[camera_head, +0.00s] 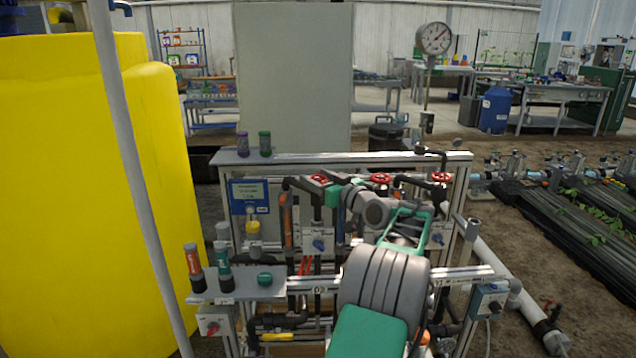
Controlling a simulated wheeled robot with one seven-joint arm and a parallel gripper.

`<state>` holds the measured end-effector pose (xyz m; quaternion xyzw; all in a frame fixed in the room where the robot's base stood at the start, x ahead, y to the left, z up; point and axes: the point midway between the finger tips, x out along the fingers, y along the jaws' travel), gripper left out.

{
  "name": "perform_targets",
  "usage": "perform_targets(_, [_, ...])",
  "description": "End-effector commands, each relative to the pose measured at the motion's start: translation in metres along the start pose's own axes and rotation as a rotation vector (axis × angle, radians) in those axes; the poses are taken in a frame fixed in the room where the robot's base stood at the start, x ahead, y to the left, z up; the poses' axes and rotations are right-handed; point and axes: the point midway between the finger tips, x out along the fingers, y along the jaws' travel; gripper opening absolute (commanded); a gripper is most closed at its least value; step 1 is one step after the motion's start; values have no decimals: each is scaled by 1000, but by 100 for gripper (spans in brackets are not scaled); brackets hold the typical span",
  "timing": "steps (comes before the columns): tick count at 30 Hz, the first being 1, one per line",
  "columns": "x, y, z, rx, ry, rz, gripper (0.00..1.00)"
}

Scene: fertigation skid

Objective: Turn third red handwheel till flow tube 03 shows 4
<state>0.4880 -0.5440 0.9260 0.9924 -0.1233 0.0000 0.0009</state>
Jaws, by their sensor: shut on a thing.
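Three red handwheels show in a row on the pipe rack: a left one (318,178), a middle one (380,178) and a right one (441,177). My arm reaches up from the bottom, and its wrist bends left. My gripper (327,184) is at the left red handwheel and appears shut on its right side; the fingertips are small and partly hidden. An orange upright tube (286,222) stands left of the gripper. Which tube is flow tube 03, and its reading, cannot be made out. My arm hides part of the rack's middle and right.
A big yellow tank (90,190) and a grey pole (135,170) stand at left. A front shelf (240,289) holds two dark-based bottles. Pipes and blue-knobbed boxes (318,241) crowd below the wheels. A grey panel (293,75) rises behind.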

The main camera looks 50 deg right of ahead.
Motion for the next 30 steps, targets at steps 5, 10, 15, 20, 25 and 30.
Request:
perform_targets(5, [0,1,0,0,1,-6,14])
perform_targets(10, [1,0,0,1,1,-7,14])
perform_targets(15, [1,0,0,1,1,-7,61])
perform_targets(20, [1,0,0,1,1,-8,74])
perform_targets(25, [1,0,0,1,1,-8,77])
perform_targets(30, [-4,0,0,1,0,-7,77])
